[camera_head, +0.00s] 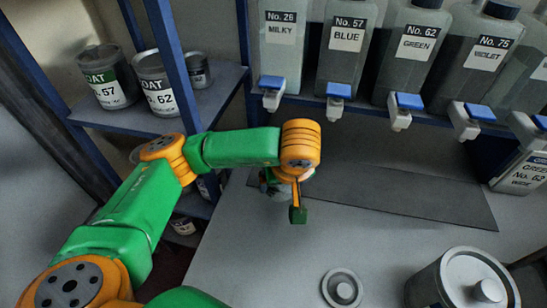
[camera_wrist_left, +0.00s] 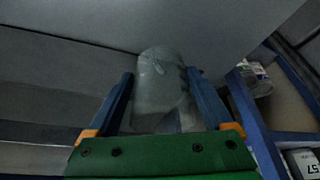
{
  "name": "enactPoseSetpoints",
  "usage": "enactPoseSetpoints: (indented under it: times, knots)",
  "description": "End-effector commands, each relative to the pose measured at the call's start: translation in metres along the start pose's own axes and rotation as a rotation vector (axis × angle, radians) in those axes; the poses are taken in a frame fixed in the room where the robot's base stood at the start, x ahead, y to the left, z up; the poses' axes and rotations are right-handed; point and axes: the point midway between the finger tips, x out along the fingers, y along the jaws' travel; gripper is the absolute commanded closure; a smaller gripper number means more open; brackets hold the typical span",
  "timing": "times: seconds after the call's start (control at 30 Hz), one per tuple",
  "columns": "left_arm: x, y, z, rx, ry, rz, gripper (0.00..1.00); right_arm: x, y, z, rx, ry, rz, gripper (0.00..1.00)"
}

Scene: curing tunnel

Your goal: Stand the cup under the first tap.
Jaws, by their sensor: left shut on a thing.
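My left gripper (camera_head: 281,196) is shut on a pale grey, see-through cup (camera_wrist_left: 160,85), which shows between its two blue fingers in the left wrist view. In the head view the wrist and a finger hide most of the cup. The gripper is in front of and below the leftmost tap (camera_head: 272,98), a white one with a blue lever, on the bottle labelled No. 26 MILKY (camera_head: 284,40). I cannot tell whether the cup touches the surface below. My right gripper is not in view.
More tapped bottles stand in a row to the right, including No. 57 BLUE (camera_head: 347,45). A dark mat (camera_head: 400,190) lies below the taps. A round grey lid (camera_head: 342,287) and a metal pot (camera_head: 462,285) are in front. Shelves with tins (camera_head: 155,85) stand left.

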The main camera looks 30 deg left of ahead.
Motion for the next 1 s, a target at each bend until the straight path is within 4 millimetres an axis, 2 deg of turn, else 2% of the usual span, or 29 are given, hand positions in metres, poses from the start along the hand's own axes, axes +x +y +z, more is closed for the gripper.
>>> enactPoseSetpoints:
  times: [0.1,0.33,0.5,0.63,0.93,0.97,1.0]
  knots:
    - [0.009,-0.002,-0.029,-0.006,-0.001,-0.006,0.67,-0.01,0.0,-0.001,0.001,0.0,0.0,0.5]
    - [0.021,-0.001,-0.058,-0.002,0.0,-0.002,0.67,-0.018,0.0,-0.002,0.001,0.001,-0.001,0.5]
    - [0.036,-0.001,-0.087,0.001,-0.003,-0.004,0.67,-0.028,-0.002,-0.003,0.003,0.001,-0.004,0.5]
    - [0.048,-0.001,-0.08,0.004,0.0,-0.001,0.67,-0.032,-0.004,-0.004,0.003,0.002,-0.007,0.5]
    - [0.053,0.0,-0.077,0.003,0.001,0.001,0.67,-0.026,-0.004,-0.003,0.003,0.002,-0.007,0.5]
    - [0.053,0.0,-0.077,0.003,0.0,0.001,0.12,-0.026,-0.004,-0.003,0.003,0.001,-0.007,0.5]
    - [0.052,0.0,-0.077,0.003,0.0,0.001,0.01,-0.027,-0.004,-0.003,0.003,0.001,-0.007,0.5]
